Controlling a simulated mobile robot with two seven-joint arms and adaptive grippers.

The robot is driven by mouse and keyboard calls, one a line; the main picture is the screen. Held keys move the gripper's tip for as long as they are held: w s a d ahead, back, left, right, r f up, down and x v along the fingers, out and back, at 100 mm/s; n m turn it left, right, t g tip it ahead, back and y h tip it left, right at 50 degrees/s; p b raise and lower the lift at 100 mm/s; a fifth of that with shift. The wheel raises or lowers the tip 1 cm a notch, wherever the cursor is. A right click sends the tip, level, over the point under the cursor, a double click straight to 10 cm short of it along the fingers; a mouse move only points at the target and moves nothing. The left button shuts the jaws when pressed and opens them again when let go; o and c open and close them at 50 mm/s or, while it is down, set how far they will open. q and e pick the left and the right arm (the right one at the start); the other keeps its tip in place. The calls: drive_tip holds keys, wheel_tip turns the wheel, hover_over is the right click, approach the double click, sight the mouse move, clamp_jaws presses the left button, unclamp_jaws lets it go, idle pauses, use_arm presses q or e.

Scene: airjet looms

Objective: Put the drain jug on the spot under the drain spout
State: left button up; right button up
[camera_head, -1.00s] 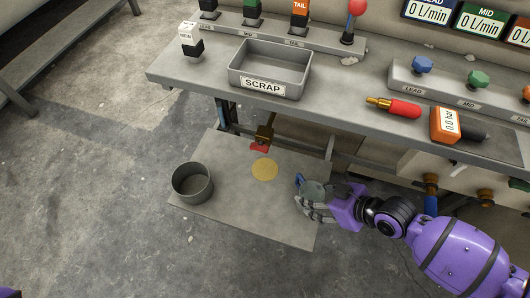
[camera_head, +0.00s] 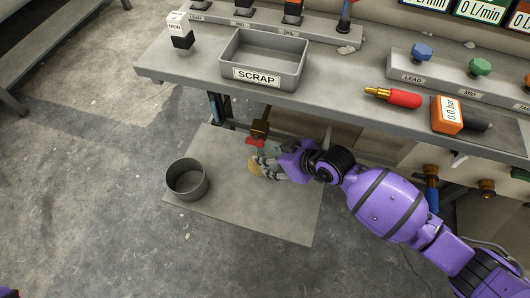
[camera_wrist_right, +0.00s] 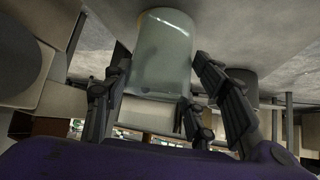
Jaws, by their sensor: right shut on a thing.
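The drain jug (camera_wrist_right: 165,50), a pale, translucent greenish vessel, is between the dark fingers of my right gripper (camera_wrist_right: 165,95), which is shut on it. In the head view my right gripper (camera_head: 264,166) reaches in from the right, low over the floor plate, and largely hides the jug. The round yellow spot (camera_head: 255,163) is partly covered by the gripper. The brass drain spout (camera_head: 260,128) with a red handle (camera_head: 254,142) is just beyond the spot. I cannot tell whether the jug touches the plate. My left gripper is not in view.
A dark round open bin (camera_head: 187,180) stands at the left of the grey floor plate (camera_head: 235,205). The bench above holds a scrap tray (camera_head: 264,60), a red-and-brass tool (camera_head: 393,98) and an orange gauge (camera_head: 447,115). The plate's front part is clear.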

sight(261, 154)
drive_tip(key=w+a, duration=0.2)
drive_tip(key=shift+w+a+b, duration=0.15)
drive_tip(key=shift+a+b, duration=0.15)
drive_tip(key=shift+a, duration=0.05)
drive_tip(key=shift+d+f, duration=0.15)
drive_tip(key=shift+f, duration=0.6)
drive_tip(key=shift+f+b, duration=0.2)
drive_tip(key=shift+b, duration=0.1)
drive_tip(key=o, duration=1.2)
